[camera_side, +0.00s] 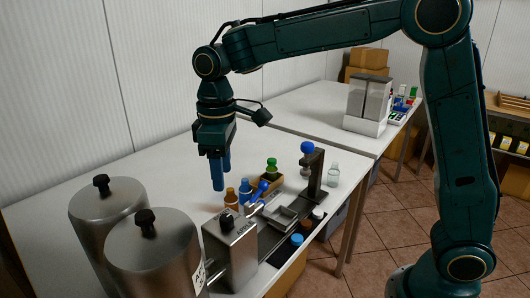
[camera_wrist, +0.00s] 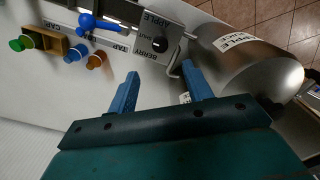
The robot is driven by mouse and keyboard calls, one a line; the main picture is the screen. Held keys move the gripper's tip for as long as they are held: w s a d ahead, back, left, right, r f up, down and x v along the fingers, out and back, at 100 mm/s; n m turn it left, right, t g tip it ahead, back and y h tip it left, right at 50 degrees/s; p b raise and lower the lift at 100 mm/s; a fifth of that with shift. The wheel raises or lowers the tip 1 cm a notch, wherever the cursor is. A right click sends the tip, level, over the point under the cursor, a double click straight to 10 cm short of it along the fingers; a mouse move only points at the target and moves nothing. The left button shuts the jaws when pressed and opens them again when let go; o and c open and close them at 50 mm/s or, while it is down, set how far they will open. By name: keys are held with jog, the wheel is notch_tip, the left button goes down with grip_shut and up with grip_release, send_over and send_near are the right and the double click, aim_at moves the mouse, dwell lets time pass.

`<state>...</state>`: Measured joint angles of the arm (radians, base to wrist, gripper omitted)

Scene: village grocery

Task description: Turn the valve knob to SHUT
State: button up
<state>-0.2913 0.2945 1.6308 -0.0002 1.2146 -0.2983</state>
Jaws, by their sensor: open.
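The black valve knob (camera_side: 226,222) sits on top of a grey metal box (camera_side: 232,243) in front of the steel tanks. My gripper (camera_side: 221,178) hangs pointing down above the table, behind and above the box, touching nothing. In the wrist view my gripper (camera_wrist: 160,72) is open and empty, its blue fingers spread wide just short of the knob in the picture.
Two steel tanks (camera_side: 168,255) with black lid knobs stand close by. A blue-handled tap lever (camera_side: 260,192), small capped bottles (camera_side: 231,199), a wooden holder (camera_side: 266,184) and a blue-topped post (camera_side: 316,175) crowd the box's right side. The table's back left is bare.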

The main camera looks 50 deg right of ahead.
jog(key=shift+r, duration=1.1)
jog(key=s+d+r+m+t, duration=0.35)
jog(key=s+d, duration=0.55)
jog(key=s, duration=0.4)
jog(key=s+d+f+m+t, duration=0.1)
jog(key=s, duration=0.4)
jog(key=s+d+f+m+t, duration=0.1)
jog(key=s+d+f+m, duration=0.1)
jog(key=s, duration=0.4)
jog(key=shift+d+f, duration=0.2)
jog(key=shift+d, duration=0.1)
